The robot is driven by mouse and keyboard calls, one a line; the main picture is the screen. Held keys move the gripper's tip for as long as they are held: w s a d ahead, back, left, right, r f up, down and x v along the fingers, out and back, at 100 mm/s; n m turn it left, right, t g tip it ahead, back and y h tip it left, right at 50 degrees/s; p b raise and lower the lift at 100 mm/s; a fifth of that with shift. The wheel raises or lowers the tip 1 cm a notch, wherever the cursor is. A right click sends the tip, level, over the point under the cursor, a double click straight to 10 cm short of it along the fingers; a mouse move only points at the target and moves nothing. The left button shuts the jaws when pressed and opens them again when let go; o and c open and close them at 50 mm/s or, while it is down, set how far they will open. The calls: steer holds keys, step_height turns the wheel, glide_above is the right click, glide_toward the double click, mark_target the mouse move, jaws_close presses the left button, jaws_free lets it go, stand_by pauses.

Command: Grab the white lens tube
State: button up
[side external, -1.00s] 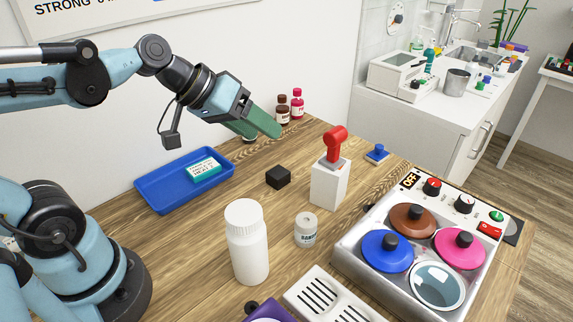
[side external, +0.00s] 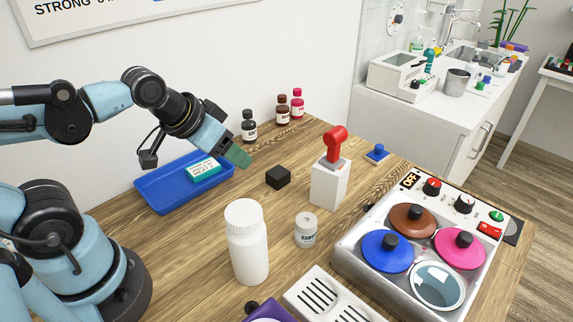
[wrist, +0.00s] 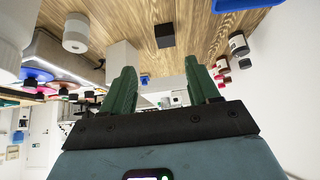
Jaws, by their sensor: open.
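I cannot tell for sure which thing is the white lens tube. A tall white bottle-like cylinder (side external: 248,250) with a ribbed cap stands upright at the table's front; it is partly cut off in the wrist view (wrist: 16,42). A smaller whitish jar (side external: 305,232) with a dark-lettered label stands to its right, and shows in the wrist view (wrist: 76,34). My gripper (side external: 240,157), with green fingers, is in the air by the blue tray, well apart from both. In the wrist view my gripper (wrist: 160,85) is open, with nothing between its fingers.
A blue tray (side external: 150,205) holds a green-and-white box (side external: 203,169). A black cube (side external: 278,177) and a white block with a red lever (side external: 328,188) stand mid-table. Small bottles (side external: 249,127) stand at the back. A panel with coloured lids (side external: 345,258) fills the right.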

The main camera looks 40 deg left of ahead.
steer(key=o, duration=0.5)
steer(key=n+g+h, duration=0.7)
steer(key=n+h, duration=0.5)
steer(key=n, duration=0.5)
glide_toward(240, 210)
steer(key=d+f, duration=0.4)
steer(key=shift+w, duration=0.35)
steer(key=shift+s+d+r+n+h, duration=0.15)
steer(key=shift+s+r+n+h, duration=0.1)
steer(key=shift+r+n+h, duration=0.2)
steer(key=shift+x, duration=3.65)
